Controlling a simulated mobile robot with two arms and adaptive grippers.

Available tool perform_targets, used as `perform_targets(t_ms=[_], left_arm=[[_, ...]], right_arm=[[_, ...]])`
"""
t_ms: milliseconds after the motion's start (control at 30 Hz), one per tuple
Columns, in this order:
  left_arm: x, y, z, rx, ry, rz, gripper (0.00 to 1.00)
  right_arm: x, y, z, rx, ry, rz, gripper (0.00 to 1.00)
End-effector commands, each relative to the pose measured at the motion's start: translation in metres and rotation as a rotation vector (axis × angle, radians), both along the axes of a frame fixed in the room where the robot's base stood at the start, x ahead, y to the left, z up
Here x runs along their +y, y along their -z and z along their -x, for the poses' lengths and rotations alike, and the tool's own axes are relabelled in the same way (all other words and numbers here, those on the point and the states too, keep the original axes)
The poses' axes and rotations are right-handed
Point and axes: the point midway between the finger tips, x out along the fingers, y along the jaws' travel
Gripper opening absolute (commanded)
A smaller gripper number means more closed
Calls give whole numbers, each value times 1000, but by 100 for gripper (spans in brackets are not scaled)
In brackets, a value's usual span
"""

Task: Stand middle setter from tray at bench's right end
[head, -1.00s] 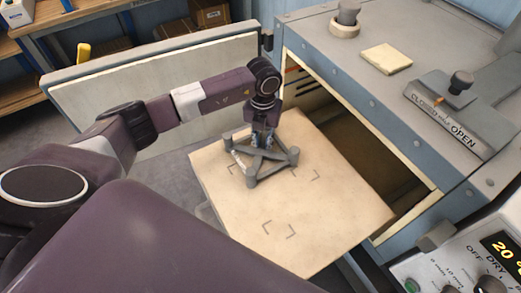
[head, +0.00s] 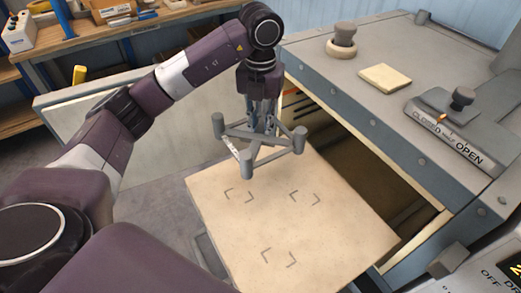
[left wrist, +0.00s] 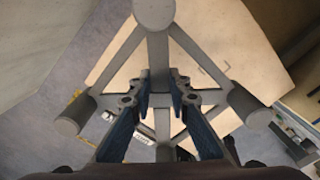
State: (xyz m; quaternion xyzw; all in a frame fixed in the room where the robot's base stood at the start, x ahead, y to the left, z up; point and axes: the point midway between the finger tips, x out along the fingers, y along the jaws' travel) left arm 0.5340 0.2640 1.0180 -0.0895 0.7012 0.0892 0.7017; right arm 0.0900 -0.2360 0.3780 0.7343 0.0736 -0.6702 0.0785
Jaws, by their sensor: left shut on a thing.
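The setter is a grey three-armed frame (head: 246,160) with round posts at its corners. My left gripper (head: 264,127) is shut on it at its middle. It hangs above the far part of the cream tray (head: 315,222), apart from the tray surface. In the left wrist view my left gripper's fingers (left wrist: 163,100) close on the middle bar of the setter (left wrist: 158,55), and its posts spread around them. Three corner-marked spots on the tray show no setter on them. My right gripper is not in view.
The grey dryer (head: 385,110) stands open at right, the tray sticking out of its mouth. Its open door (head: 75,110) stands behind my left arm. A wooden bench (head: 130,30) with tools and a white box (head: 17,32) is at the back left.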

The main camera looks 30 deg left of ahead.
Motion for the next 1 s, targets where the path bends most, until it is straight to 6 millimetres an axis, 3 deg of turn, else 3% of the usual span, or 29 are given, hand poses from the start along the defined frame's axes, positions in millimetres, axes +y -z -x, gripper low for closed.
perform_targets(t_ms=[100,367,1000], left_arm=[[0,-22,-1,-4,0,0,0],[0,-43,0,-2,-1,-1,0],[0,-105,0,-1,-1,0,0]], right_arm=[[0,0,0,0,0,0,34],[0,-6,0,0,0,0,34],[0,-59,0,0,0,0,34]])
